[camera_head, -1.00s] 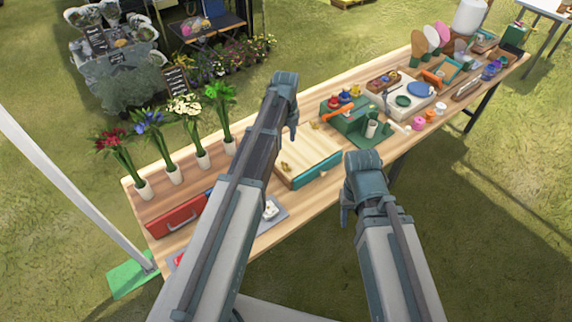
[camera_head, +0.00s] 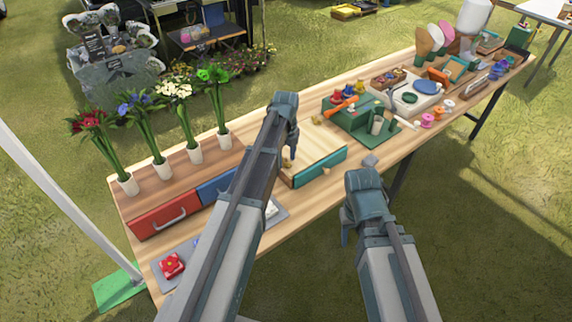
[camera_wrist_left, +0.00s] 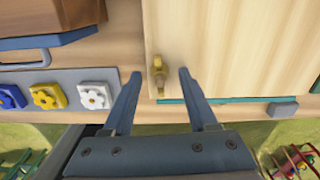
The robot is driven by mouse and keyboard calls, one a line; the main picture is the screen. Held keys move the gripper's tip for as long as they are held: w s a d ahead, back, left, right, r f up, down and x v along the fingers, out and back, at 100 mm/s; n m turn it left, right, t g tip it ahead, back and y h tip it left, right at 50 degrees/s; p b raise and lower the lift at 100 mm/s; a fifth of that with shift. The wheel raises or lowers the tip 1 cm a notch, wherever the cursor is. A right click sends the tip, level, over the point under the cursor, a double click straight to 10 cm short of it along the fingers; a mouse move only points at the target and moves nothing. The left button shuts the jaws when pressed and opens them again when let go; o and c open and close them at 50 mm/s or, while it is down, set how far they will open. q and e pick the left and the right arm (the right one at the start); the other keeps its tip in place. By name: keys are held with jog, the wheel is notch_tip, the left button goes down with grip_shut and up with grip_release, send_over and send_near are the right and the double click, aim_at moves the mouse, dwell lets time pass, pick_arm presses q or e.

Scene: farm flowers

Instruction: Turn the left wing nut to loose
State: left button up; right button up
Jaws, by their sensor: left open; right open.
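A pale wooden board (camera_head: 315,150) with a teal front edge lies on the table. The brass left wing nut (camera_head: 287,163) is at its near left corner, partly hidden by my left gripper (camera_head: 292,153) in the head view. In the left wrist view, the wing nut (camera_wrist_left: 158,76) stands between the two spread fingers of my left gripper (camera_wrist_left: 160,74), with a gap on each side. A second brass wing nut (camera_head: 317,120) is at the board's far side. My right gripper (camera_head: 347,236) is empty in front of the table, away from the board.
Red (camera_head: 163,216) and blue (camera_head: 217,187) drawer boxes stand left of the board. A grey strip (camera_wrist_left: 70,82) with flower tiles lies in front of them. Vases of flowers (camera_head: 194,155) line the back left. A green tool stand (camera_head: 362,125) is close on the right.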

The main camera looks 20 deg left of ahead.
pick_arm(q)
jog(key=shift+f, duration=0.1)
grip_shut()
dwell(0.3)
